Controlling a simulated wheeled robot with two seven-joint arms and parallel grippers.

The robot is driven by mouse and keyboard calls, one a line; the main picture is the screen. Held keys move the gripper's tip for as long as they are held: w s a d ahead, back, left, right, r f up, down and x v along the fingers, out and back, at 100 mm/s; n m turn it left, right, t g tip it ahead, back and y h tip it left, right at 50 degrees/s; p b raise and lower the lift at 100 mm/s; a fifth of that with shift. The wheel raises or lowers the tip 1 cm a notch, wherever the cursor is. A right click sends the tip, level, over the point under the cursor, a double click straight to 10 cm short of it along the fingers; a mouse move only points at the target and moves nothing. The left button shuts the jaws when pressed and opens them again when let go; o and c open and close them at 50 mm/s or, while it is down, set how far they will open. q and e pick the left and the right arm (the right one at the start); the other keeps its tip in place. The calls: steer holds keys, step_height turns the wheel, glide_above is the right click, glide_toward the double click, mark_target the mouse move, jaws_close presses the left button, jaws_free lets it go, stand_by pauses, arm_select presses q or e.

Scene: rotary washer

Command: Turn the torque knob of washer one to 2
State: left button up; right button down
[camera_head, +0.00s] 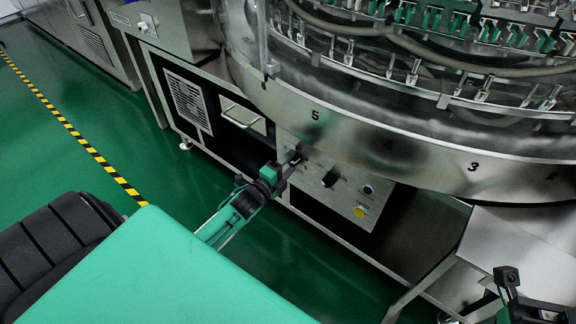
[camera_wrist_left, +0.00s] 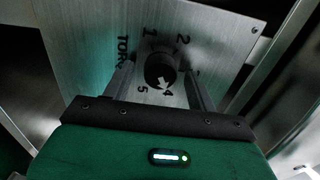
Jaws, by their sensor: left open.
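The torque knob (camera_wrist_left: 160,68) is a round black knob on a brushed metal panel in the left wrist view. Numbers 1, 2, 4 and 5 show around it, with a partly hidden label starting "TOR". Its white arrow points toward the 4. My left gripper (camera_wrist_left: 159,76) is open, with one finger on either side of the knob; I cannot tell whether they touch it. In the head view my left gripper (camera_head: 292,160) is at the upper left of the control panel (camera_head: 342,203) and largely hides this knob. My right gripper (camera_head: 507,281) shows partly at the lower right.
A second black knob (camera_head: 330,178), a blue button (camera_head: 367,189) and a yellow button (camera_head: 360,211) sit right of my left gripper. The large round washer drum (camera_head: 390,145) overhangs the panel. A metal table (camera_head: 520,245) stands at the right. Green floor is clear at the left.

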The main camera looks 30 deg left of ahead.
arm_select(q)
steer(key=c, duration=1)
